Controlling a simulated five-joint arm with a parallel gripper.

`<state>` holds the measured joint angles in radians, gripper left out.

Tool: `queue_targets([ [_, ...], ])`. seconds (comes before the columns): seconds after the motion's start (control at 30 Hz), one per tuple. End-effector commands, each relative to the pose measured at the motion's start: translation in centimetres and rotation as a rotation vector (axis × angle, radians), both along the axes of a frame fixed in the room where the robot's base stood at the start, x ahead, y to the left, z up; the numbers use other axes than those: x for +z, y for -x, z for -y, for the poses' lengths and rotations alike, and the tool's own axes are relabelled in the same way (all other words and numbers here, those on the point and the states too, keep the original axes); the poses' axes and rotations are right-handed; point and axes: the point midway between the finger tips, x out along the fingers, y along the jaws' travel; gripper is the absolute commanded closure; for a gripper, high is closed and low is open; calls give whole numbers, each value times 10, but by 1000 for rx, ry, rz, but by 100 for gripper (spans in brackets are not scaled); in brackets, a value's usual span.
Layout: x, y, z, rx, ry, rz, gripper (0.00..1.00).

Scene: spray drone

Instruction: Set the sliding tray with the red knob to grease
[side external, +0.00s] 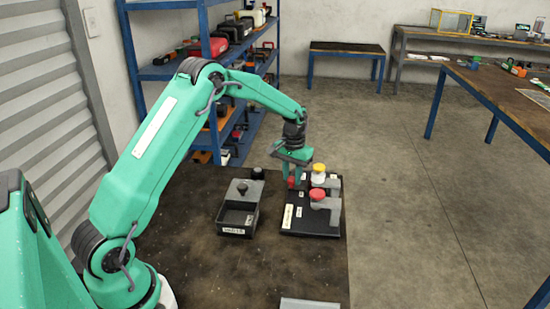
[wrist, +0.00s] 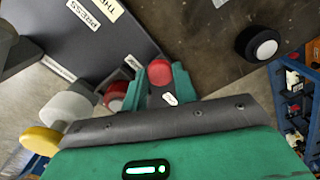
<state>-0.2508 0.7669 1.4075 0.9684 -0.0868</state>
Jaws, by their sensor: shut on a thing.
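A black board (side external: 293,223) with white labels lies on the dark table. My gripper (side external: 294,180) is lowered over its far left side. A red knob (wrist: 160,72) sits between my two green fingers in the wrist view; my gripper is shut on it. The same red knob (side external: 291,184) shows low at the fingertips in the side view. The tray under the knob is mostly hidden by the fingers. A small white label (wrist: 170,99) lies close to the knob, but I cannot read it. No word "grease" is legible.
A larger red knob (side external: 317,195) and a yellow knob (side external: 319,168) stand on the board's right side, close to my gripper. A dark open box (side external: 236,232) with a grey lid stands left of the board. A black knob (side external: 258,173) stands behind it. The front table is mostly clear.

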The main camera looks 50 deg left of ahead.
Motion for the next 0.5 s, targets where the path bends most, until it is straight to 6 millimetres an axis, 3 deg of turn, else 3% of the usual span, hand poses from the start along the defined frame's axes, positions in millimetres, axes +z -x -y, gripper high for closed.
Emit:
queue_targets([
  [0.3,2,0,1,-3,-1,4,100],
  [0.33,2,0,1,-3,-1,4,70],
  [0.43,2,0,1,-2,-1,3,50],
  [0.5,1,0,1,-2,-1,3,50],
])
